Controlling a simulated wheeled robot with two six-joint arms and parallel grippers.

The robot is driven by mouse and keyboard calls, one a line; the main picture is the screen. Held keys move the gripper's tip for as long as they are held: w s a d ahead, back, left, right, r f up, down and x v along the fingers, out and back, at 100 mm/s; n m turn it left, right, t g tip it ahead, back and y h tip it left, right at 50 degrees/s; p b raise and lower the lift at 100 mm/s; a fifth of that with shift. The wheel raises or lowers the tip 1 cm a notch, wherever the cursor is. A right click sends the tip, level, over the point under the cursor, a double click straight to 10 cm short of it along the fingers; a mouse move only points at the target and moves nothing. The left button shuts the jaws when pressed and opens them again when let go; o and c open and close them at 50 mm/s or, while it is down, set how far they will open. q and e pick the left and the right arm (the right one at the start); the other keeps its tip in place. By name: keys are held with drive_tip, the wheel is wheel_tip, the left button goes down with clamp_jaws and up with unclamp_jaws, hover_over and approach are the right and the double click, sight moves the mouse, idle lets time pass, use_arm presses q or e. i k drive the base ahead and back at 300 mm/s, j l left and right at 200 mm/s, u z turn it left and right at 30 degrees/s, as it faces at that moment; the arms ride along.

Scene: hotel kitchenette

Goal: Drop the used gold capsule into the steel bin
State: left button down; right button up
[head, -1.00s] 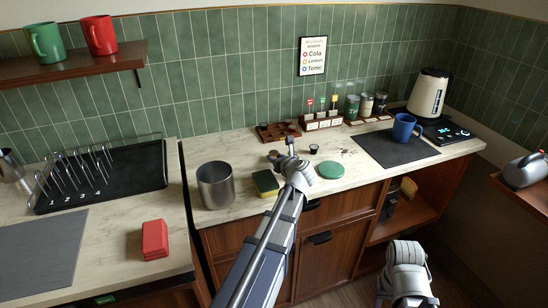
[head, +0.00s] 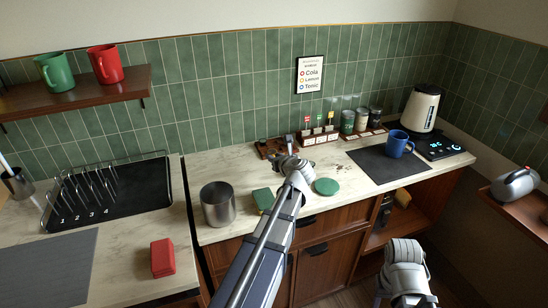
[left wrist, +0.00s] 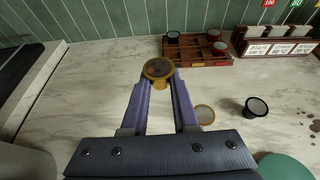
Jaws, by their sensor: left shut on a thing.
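My left gripper (head: 290,150) is over the counter, right of the steel bin and above its rim level. In the left wrist view its two fingers are shut on a gold capsule (left wrist: 158,69), which has a gold rim and a brown top. The fingers hide part of the capsule's body. The steel bin (head: 217,204) is an open cylinder standing on the counter to the left of the gripper. A second, lighter gold-rimmed capsule (left wrist: 204,115) is on the counter below. My right arm shows at the lower right, with its gripper out of sight.
A black capsule (left wrist: 256,108) and a wooden capsule rack (left wrist: 190,56) are on the counter. A blue mug (head: 398,143) stands on a dark mat.

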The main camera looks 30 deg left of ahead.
sight(231, 217)
drive_tip(key=u, duration=1.55)
drive_tip(key=k+l+z, duration=0.1)
drive_tip(key=l+z, duration=0.2)
drive_tip(key=z, duration=0.15)
drive_tip(key=l+z, duration=0.9)
drive_tip(key=l+u, duration=0.85)
drive_tip(key=i+j+u, duration=0.1)
drive_tip(key=j, duration=0.15)
drive_tip(key=i+j, duration=0.1)
drive_tip(key=j, duration=0.15)
drive_tip(key=u, duration=0.05)
